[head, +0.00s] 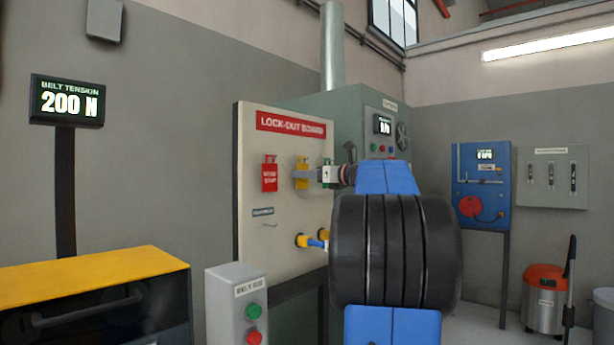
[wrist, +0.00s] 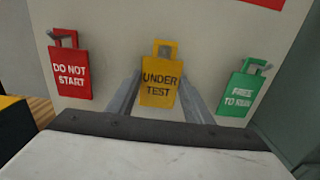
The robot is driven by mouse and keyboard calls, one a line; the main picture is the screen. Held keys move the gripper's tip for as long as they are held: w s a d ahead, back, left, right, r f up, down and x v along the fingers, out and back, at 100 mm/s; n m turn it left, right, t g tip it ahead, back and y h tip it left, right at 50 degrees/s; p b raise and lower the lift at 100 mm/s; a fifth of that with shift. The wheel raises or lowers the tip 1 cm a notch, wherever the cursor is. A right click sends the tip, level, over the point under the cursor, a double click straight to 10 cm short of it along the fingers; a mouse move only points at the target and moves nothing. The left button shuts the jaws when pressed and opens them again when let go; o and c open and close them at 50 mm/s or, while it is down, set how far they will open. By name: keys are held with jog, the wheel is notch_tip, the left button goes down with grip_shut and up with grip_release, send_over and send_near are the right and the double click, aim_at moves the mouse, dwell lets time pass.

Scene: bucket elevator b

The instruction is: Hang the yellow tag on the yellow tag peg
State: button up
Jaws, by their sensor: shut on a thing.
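The yellow tag (wrist: 160,84) reads "UNDER TEST" and stands upright in front of the lock-out board (head: 285,222). My gripper (wrist: 158,78) is shut on it, with one finger at each side edge. In the head view the yellow tag (head: 301,169) shows partly behind my gripper (head: 305,177), at the board's upper middle. A slot shows at the tag's top. I cannot tell whether a peg passes through this slot, so the yellow tag peg is not clearly seen.
A red tag (wrist: 72,73) hangs on a peg to the left, and a green tag (wrist: 243,92) hangs to the right. Yellow and blue fittings (head: 311,242) stick out lower on the board. A grey button box (head: 236,300) stands in front of it.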

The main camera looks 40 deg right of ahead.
jog(key=o, duration=1.1)
jog(key=shift+s, duration=0.1)
jog(key=s+d, duration=0.1)
jog(key=s, duration=1.6)
jog(key=shift+d, duration=0.15)
jog(key=shift+s, duration=0.15)
